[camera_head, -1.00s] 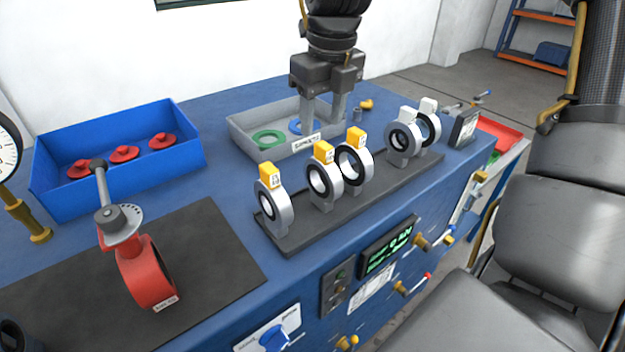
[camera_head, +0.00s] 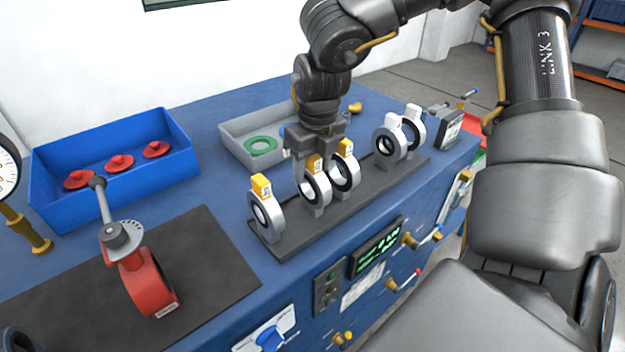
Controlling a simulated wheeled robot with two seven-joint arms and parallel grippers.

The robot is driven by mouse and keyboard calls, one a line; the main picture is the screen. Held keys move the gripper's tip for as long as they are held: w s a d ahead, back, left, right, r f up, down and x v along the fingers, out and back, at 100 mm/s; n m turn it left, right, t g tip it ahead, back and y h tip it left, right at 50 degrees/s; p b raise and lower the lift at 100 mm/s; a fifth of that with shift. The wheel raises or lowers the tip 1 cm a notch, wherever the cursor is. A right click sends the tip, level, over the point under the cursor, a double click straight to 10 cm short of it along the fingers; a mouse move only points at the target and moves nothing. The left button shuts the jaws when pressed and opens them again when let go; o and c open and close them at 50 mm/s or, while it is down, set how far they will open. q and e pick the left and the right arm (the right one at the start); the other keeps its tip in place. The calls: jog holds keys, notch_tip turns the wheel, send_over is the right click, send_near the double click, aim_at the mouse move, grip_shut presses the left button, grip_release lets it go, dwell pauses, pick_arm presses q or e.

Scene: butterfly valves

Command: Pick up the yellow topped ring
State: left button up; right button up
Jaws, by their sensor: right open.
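Three silver rings with yellow tops stand upright on a long black rack (camera_head: 352,212). One yellow-topped ring (camera_head: 277,219) stands at the near left end. A second yellow-topped ring (camera_head: 325,189) and a third (camera_head: 355,171) stand close together near the middle. My right gripper (camera_head: 314,160) points down just behind and above these two middle rings. It is open, and one finger shows just left of the second ring. The other finger is mostly hidden behind the ring tops. I cannot tell whether it touches a ring. My left gripper is not in view.
Two white-topped rings (camera_head: 385,141) stand at the rack's far right. A grey bin (camera_head: 240,148) with a green ring sits behind the gripper. A blue bin (camera_head: 110,180) with red parts and a red valve (camera_head: 146,285) are at left.

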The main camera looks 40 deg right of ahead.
jog(key=shift+f, duration=0.5)
jog(key=shift+s+a+r, duration=0.1)
jog(key=shift+c, duration=0.9)
grip_shut()
